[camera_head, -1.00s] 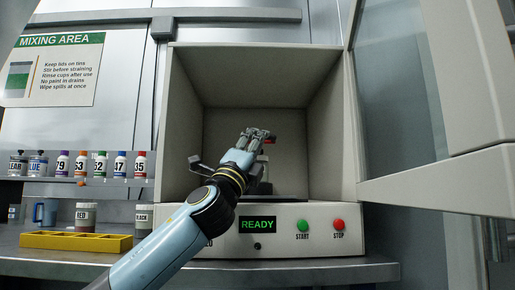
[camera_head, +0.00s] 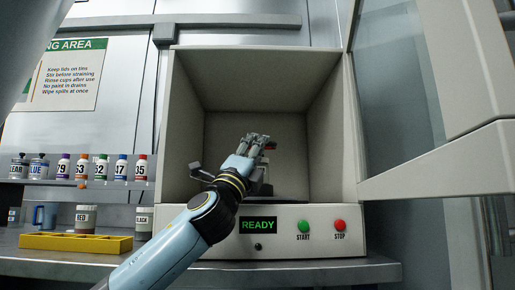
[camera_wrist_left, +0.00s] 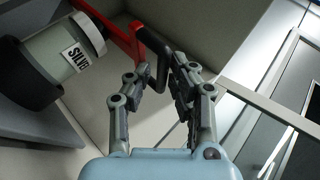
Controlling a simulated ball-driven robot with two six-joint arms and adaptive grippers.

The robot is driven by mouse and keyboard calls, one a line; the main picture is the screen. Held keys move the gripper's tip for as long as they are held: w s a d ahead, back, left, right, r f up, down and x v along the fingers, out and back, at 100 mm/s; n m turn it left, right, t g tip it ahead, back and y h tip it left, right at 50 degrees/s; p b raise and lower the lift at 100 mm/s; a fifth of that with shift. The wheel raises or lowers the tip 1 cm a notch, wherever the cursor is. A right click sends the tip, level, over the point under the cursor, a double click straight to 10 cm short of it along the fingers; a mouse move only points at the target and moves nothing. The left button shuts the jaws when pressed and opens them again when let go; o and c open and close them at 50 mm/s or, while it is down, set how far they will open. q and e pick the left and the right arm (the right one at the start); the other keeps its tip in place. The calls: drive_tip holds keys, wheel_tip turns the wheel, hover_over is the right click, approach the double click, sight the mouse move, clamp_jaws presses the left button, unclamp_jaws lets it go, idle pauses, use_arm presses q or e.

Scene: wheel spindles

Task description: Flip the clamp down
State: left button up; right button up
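The clamp shows in the left wrist view as a red arm (camera_wrist_left: 124,38) with a black handle (camera_wrist_left: 161,68). In the head view my left gripper (camera_head: 258,143) is inside the machine's open chamber (camera_head: 190,110) and hides most of the clamp and tin. My right gripper is not in view.
The machine's door (camera_head: 400,120) stands open on the right. Its front panel reads READY and has a green START button (camera_head: 303,227) and a red STOP button (camera_head: 340,225). A yellow tray (camera_head: 75,242) and several paint bottles stand on the left. The upper chamber is empty.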

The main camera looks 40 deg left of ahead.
use_arm(q)
drive_tip(key=v, duration=1.2)
drive_tip(key=shift+f, duration=0.1)
idle(0.4)
